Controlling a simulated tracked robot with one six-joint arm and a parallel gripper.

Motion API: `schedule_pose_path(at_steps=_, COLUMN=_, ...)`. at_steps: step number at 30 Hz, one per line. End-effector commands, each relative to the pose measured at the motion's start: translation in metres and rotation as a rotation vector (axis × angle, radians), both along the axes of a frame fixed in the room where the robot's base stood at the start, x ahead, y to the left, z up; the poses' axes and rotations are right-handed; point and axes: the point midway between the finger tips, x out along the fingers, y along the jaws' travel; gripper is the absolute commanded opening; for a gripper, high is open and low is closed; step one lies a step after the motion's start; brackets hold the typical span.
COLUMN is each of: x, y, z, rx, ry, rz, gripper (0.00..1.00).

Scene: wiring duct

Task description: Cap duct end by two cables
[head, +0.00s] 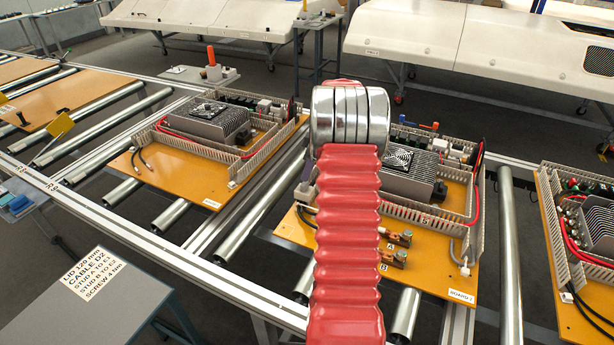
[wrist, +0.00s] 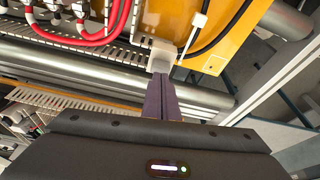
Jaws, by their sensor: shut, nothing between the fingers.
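My gripper shows in the wrist view, its two purple fingers (wrist: 160,96) shut together with nothing between them. Just beyond the fingertips is a small white block (wrist: 162,54), which looks like an end cap, at the edge of the orange board. I cannot tell whether it touches the fingers or how it sits on the duct. A black cable (wrist: 222,32) curves beside it, with a white connector piece (wrist: 194,34). In the head view the purple fingers (head: 304,192) show left of my red arm, by the middle board's slotted grey duct (head: 418,216). My arm hides part of that duct.
The middle board (head: 450,290) carries a heat sink with fan, red cable and two copper terminals (head: 396,238). Similar boards stand left (head: 150,172) and right. Metal rollers (head: 255,205) and rails lie between them. A grey table with a printed label (head: 93,272) is front left.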

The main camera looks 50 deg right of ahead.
Motion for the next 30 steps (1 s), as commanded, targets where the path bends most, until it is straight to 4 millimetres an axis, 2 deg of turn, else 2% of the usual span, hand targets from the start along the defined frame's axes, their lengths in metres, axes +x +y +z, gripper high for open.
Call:
schedule_pose_path(at_steps=6, x=0.0, y=0.0, z=0.014, rx=-0.001, ry=-0.002, rz=-0.001, gripper=0.0)
schedule_pose_path(at_steps=20, x=-0.001, y=-0.001, z=0.019, rx=0.0, ry=-0.001, rz=-0.001, gripper=0.0)
schedule_pose_path(at_steps=25, x=-0.005, y=-0.003, z=0.035, rx=-0.002, ry=-0.002, rz=-0.002, gripper=0.0)
schedule_pose_path(at_steps=30, x=-0.012, y=-0.007, z=0.061, rx=-0.002, ry=-0.002, rz=-0.002, gripper=0.0)
